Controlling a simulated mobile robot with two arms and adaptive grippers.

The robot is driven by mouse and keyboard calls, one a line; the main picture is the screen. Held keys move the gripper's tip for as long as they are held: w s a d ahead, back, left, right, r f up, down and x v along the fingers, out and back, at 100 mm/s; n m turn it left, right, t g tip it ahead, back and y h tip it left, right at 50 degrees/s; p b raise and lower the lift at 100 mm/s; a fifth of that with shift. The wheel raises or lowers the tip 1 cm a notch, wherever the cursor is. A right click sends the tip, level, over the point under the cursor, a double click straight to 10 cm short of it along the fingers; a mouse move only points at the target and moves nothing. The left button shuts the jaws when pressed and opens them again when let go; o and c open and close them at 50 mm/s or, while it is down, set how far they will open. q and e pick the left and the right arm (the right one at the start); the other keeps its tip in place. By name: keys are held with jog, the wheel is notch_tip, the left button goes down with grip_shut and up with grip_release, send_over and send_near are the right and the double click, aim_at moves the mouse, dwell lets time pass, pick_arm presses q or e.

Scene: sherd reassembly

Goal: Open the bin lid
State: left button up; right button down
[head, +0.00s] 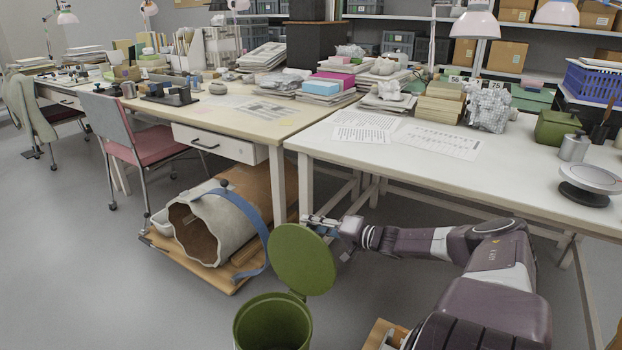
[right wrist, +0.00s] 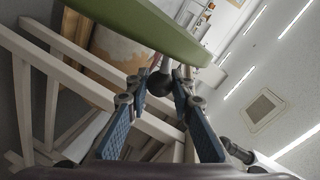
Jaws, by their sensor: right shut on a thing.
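The green bin (head: 272,325) stands on the floor at the bottom of the head view, with its top open and the inside partly showing. Its round green lid (head: 302,260) stands nearly upright above the far rim. My right gripper (head: 322,226) is at the lid's upper right edge. In the right wrist view, the blue-padded fingers of the right gripper (right wrist: 160,92) close around a dark round knob (right wrist: 161,84) beside the lid (right wrist: 150,35). The exact contact is small and partly hidden. My left gripper is not in view.
A large broken pottery vessel (head: 215,235) with a blue strap lies on a wooden pallet left of the bin. A white worktable (head: 420,165) stands behind my right arm, its legs close by. A red chair (head: 150,145) stands farther left. Open floor lies left of the bin.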

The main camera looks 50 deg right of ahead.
jog(key=shift+s+f, duration=0.1)
jog(key=shift+f, duration=0.15)
jog(key=c, duration=1.7)
grip_release()
jog(key=shift+o, duration=0.2)
jog(key=shift+r, duration=0.1)
jog(key=s+r, duration=0.2)
jog(key=s, duration=0.9)
jog(key=shift+s+d, duration=0.2)
jog(key=shift+s, duration=0.15)
